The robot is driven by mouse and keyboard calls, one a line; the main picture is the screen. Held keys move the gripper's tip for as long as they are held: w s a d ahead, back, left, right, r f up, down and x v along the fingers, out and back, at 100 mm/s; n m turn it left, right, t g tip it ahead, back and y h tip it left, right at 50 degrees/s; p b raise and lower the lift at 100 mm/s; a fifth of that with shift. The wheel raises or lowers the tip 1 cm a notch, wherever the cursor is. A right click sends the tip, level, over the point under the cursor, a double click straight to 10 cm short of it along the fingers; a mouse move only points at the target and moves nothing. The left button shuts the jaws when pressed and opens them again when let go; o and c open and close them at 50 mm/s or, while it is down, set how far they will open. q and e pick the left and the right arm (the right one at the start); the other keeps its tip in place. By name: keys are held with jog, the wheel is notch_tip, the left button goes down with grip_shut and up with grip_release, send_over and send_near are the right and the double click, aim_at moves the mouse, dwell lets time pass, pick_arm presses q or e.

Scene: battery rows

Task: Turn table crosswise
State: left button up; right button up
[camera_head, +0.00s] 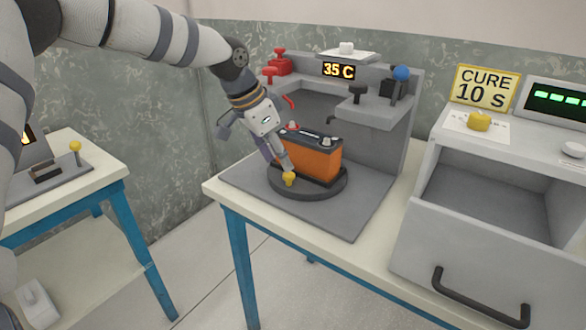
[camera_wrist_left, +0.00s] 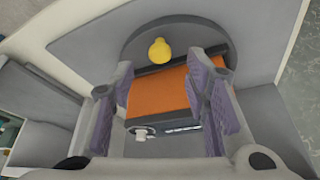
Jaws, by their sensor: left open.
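The round dark grey turntable (camera_head: 325,190) lies on a grey plate and carries an orange battery (camera_head: 314,163) with a black top. A yellow knob (camera_head: 289,179) stands near the turntable's front rim. My left gripper (camera_head: 284,165) points down close to the knob, at the battery's left end. In the left wrist view, its two fingers (camera_wrist_left: 170,68) are spread and empty, with the knob (camera_wrist_left: 159,50) a little beyond the fingertips and between their lines. The orange battery (camera_wrist_left: 160,95) shows behind the gap. Contact cannot be told. My right gripper is in neither view.
A grey station wall with a "35 C" display (camera_head: 339,70) and clamps with red, black and blue knobs rises behind the turntable. A grey drawer unit (camera_head: 455,262) stands right, beside a "CURE 10 S" sign (camera_head: 485,88). The grey plate (camera_head: 345,222) is bare in front.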

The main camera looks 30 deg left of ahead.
aim_at(288, 174)
pick_arm(q)
jog(key=x, duration=0.5)
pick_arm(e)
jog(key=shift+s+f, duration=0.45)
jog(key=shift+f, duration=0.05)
pick_arm(q)
jog(key=shift+r, duration=0.1)
grip_shut()
